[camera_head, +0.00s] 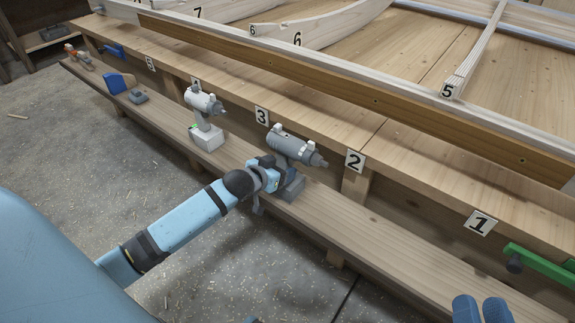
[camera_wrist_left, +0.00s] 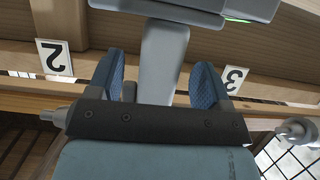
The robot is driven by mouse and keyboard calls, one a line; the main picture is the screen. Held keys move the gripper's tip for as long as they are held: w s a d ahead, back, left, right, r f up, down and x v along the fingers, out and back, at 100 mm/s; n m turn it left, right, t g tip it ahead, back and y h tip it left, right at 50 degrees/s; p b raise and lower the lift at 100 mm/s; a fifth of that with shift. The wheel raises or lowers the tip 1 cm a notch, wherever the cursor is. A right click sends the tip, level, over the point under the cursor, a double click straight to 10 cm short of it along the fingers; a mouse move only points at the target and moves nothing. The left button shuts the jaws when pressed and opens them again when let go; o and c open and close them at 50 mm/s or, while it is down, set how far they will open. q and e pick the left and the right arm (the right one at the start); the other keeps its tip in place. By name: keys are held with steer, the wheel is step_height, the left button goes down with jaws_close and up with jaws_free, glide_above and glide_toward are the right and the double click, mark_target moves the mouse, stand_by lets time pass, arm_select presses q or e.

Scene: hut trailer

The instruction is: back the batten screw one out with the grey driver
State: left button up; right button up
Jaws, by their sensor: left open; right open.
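The grey driver (camera_head: 292,147) stands upright on its base on the lower shelf, its nose pointing right. My left gripper (camera_head: 272,172) is at its handle. In the left wrist view the driver's handle (camera_wrist_left: 163,60) runs between the two blue finger pads of my left gripper (camera_wrist_left: 157,82), with visible gaps at both sides; the jaws are open. The dark batten (camera_head: 340,88) runs along the bench above, with small dark screw spots such as one screw (camera_head: 376,101); I cannot tell which is screw one. My right gripper (camera_head: 481,310) shows only its blue fingertips at the bottom edge, apart and empty.
A paler driver (camera_head: 204,103) stands to the left on the shelf (camera_head: 400,235). Farther left are a blue item (camera_head: 119,82) and small tools. A green tool (camera_head: 540,265) is at the right. Number cards hang on the bench front. Shelf between the grey driver and green tool is clear.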

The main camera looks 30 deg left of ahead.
arm_select(q)
steer(key=shift+x, duration=1.15)
jaws_close()
steer(key=shift+r, duration=0.1)
